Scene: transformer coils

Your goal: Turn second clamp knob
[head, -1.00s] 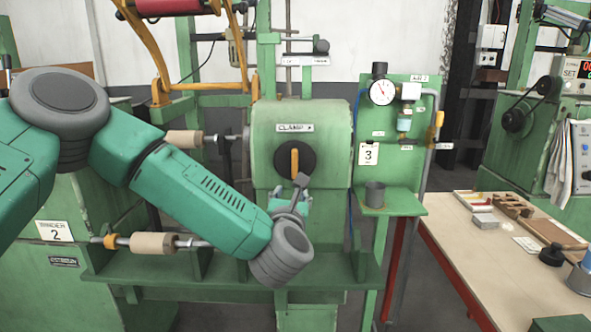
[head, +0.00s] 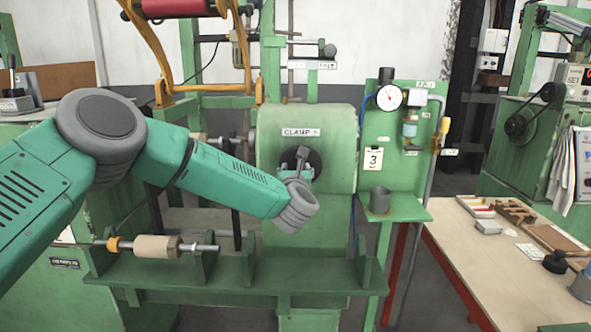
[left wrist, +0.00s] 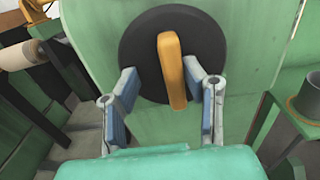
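The clamp knob is a black disc (left wrist: 146,60) with an upright orange handle (left wrist: 172,70), on the front of the green clamp housing (head: 340,185). In the left wrist view the handle stands between the two fingers of my left gripper (left wrist: 164,97). The fingers are open, with a gap on each side of the handle. In the head view my left gripper (head: 303,160) is in front of the black disc (head: 318,158) and hides the handle. My right gripper is in neither view.
A panel with a gauge (head: 389,97) and a grey cup (head: 380,199) on a shelf stands right of the housing. A wooden roller (head: 157,247) is on a shaft at lower left. A table (head: 480,255) with small parts is at right.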

